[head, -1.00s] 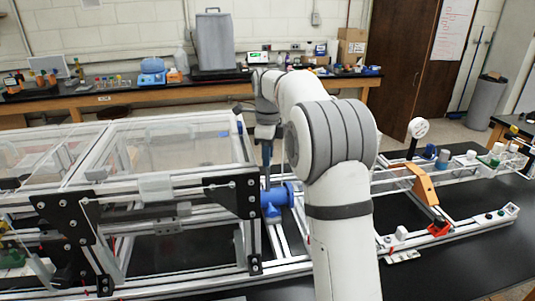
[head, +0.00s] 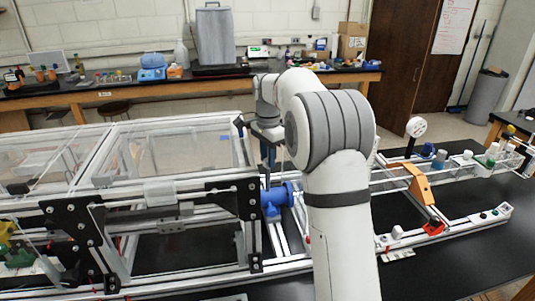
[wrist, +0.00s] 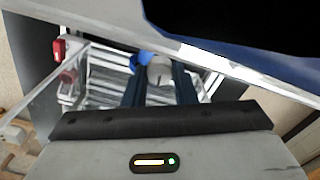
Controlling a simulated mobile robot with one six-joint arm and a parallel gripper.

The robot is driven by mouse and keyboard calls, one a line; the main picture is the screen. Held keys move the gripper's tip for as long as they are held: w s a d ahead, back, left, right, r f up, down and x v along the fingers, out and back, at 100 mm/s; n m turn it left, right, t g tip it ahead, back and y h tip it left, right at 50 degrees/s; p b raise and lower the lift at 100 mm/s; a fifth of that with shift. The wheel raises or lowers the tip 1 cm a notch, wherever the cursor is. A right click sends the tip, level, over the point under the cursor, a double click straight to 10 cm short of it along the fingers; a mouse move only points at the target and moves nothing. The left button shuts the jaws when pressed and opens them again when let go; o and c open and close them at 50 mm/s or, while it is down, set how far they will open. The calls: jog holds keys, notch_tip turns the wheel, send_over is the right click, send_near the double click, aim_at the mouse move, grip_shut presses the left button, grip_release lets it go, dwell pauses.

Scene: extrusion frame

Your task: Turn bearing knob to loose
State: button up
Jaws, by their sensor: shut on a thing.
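A blue bearing housing (head: 274,199) sits on the aluminium frame, just right of the black end plates in the head view. In the wrist view, part of the blue housing (wrist: 143,61) shows beyond my fingers. A pale grey rounded knob (wrist: 159,70) shows between my two dark blue fingers. My gripper (head: 267,183) points down onto the top of the housing in the head view. In the wrist view my gripper (wrist: 160,82) is shut on the knob. The knob is too small and hidden to make out in the head view, so its setting cannot be read.
Clear panels in a metal frame (head: 165,195) stand close left of my gripper. A black plate (head: 237,198) stands beside the housing. An orange bracket (head: 416,184) and rails lie to the right. Bare black table (head: 460,260) is free at the front right.

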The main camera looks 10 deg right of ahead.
jog(key=shift+n, duration=1)
jog(key=o, duration=1)
notch_tip(320, 180, up, 8)
jog(key=shift+f, duration=0.15)
